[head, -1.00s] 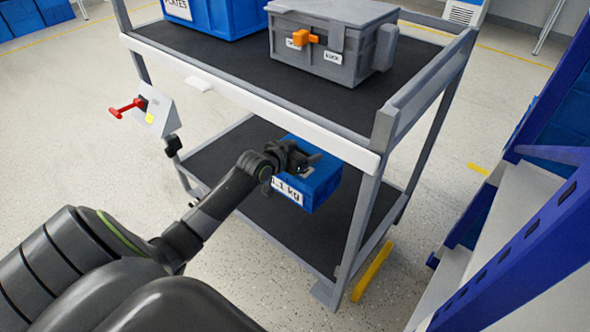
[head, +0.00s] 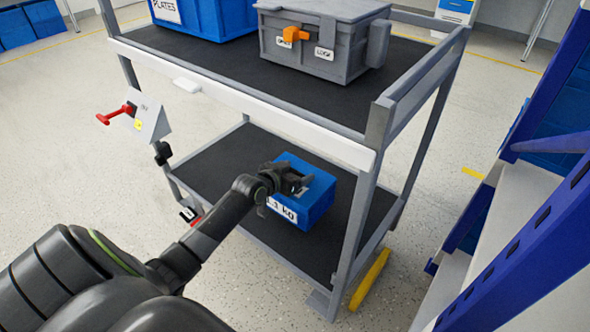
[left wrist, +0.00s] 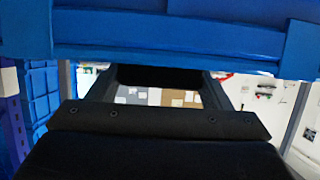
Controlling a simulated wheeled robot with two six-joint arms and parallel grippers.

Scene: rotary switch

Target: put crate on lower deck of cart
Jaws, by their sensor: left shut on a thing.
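The blue crate (head: 313,203) with a white weight label is in the head view, at the lower deck (head: 225,167) of the grey cart (head: 372,150). My left gripper (head: 298,182) is shut on the crate at its near upper side. The crate looks level and over the deck's middle to right part; I cannot tell whether its bottom touches the deck. In the left wrist view the crate (left wrist: 180,35) fills the top of the picture, above the gripper. The gripper partly hides the crate's label. My right gripper is not in view.
The upper deck (head: 330,100) holds a blue crate marked PLATES (head: 205,18) and a grey box with an orange latch (head: 320,45). A red-handled switch panel (head: 150,118) is on the cart's left. A blue rack (head: 520,235) stands at the right.

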